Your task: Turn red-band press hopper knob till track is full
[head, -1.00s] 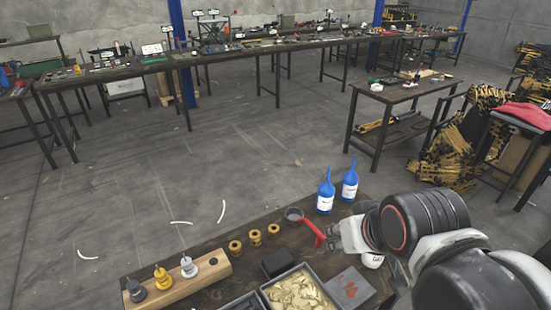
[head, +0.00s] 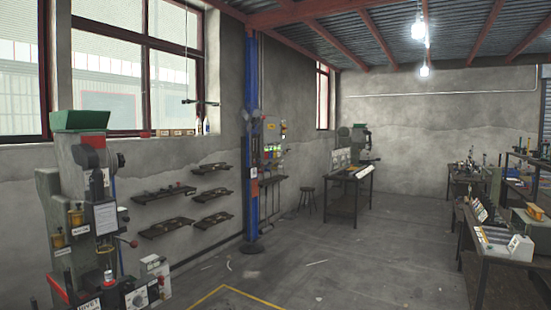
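A tall grey-green press (head: 70,200) stands at the left, below the window. A green hopper (head: 80,120) sits on its top, with a red patch (head: 94,142) just under it. A dark round part (head: 93,158) is beside the hopper's lower end; I cannot tell whether it is the hopper knob. The track and its fill are too small to make out. A second press (head: 358,140) stands on a bench at the back, and no band colour can be made out on it. My gripper is not in view.
A lever with a red ball (head: 133,243) sticks out from the near press, and a control box (head: 138,298) is at its base. Wall shelves (head: 165,194) and a blue column (head: 250,150) lie beyond. Workbenches (head: 490,245) line the right.

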